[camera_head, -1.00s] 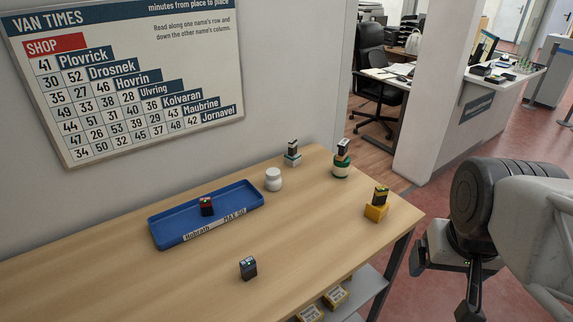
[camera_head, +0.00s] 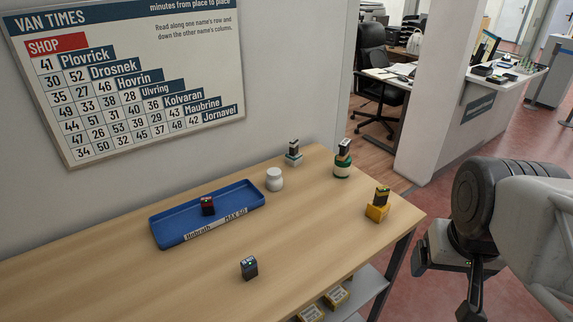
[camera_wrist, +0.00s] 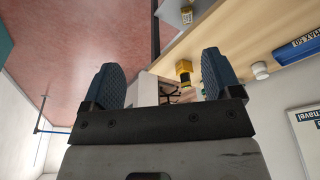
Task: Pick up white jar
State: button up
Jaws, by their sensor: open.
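The white jar (camera_head: 274,180) stands upright on the wooden counter, just right of the blue tray, near the wall. It also shows small in the wrist view (camera_wrist: 260,70) at the right. My gripper (camera_head: 446,289) hangs off the counter's right side in the head view, well apart from the jar. In the wrist view my two fingers (camera_wrist: 160,82) are spread with nothing between them.
The blue tray (camera_head: 168,232) holds a small dark block with red (camera_head: 208,206). A dark block (camera_head: 249,268) stands near the front. The counter (camera_head: 310,220) is otherwise clear.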

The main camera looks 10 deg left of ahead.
jog(key=shift+w, duration=0.15)
jog(key=w+a+n+g+h, duration=0.1)
jog(key=w+a+n+h, duration=0.25)
jog(key=w+n, duration=0.65)
jog(key=n+t+h, duration=0.3)
jog(key=n+h, duration=0.3)
jog(key=n, duration=0.4)
send_over(270, 173)
jog(key=s+d, duration=0.9)
jog(key=d, duration=0.4)
notch_tip(270, 173, down, 9)
jog(key=w+a+f+n+t, duration=0.1)
jog(key=a+f+n, duration=0.1)
jog(key=a, duration=0.3)
jog(key=w+a+f+n+t, duration=0.2)
jog(key=a+f, duration=0.1)
jog(key=a, duration=0.3)
jog(key=w+a+f+n+t, duration=0.1)
jog(key=w+a+f+n, duration=0.1)
jog(key=a, duration=0.4)
jog(key=shift+w+a+f+n+t, duration=0.1)
jog(key=shift+f+n+t, duration=0.3)
jog(key=shift+f+n, duration=0.1)
jog(key=shift+x, duration=1.3)
